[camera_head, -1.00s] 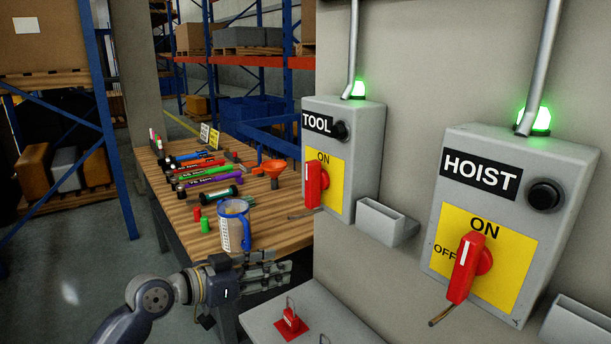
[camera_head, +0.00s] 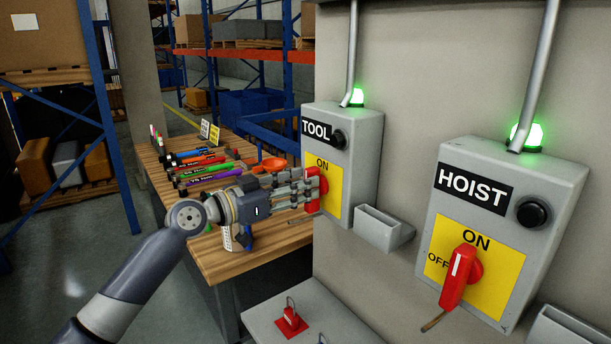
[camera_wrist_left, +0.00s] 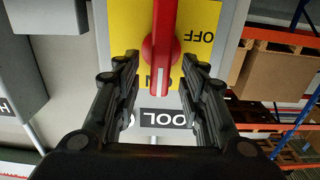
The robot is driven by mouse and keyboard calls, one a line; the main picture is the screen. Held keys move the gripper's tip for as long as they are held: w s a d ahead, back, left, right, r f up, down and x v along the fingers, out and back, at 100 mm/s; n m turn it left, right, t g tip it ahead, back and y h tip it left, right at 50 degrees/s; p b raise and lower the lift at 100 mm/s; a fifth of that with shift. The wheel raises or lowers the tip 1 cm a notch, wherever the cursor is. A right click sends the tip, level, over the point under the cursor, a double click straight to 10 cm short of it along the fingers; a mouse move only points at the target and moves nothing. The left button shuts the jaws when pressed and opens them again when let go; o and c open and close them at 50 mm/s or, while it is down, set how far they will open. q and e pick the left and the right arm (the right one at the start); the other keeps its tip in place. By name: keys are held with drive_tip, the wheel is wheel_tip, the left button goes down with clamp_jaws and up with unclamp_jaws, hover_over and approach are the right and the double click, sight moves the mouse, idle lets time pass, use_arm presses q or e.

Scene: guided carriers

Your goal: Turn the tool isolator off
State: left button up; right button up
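The tool isolator (camera_head: 346,152) is a grey wall box with a black "TOOL" label, a black knob and a yellow plate. Its red handle (camera_head: 321,190) is partly hidden by my left fingers, and the green lamp (camera_head: 356,97) above it is lit. In the left wrist view the red handle (camera_wrist_left: 165,45) has its white-marked end toward the "ON" lettering. My left gripper (camera_head: 314,187) is at the handle. In the wrist view my left gripper (camera_wrist_left: 160,68) is open, with one finger on each side of the handle and gaps visible. My right gripper is not in view.
The hoist isolator (camera_head: 501,230) is on the right, with its red handle at ON and its green lamp lit. A small grey holder (camera_head: 383,231) juts out between the boxes. Below is a grey shelf (camera_head: 335,316) with a red lockout item (camera_head: 291,321). A workbench (camera_head: 218,262) with tools is behind my arm.

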use_arm(q)
drive_tip(key=shift+x, duration=0.9)
clamp_jaws()
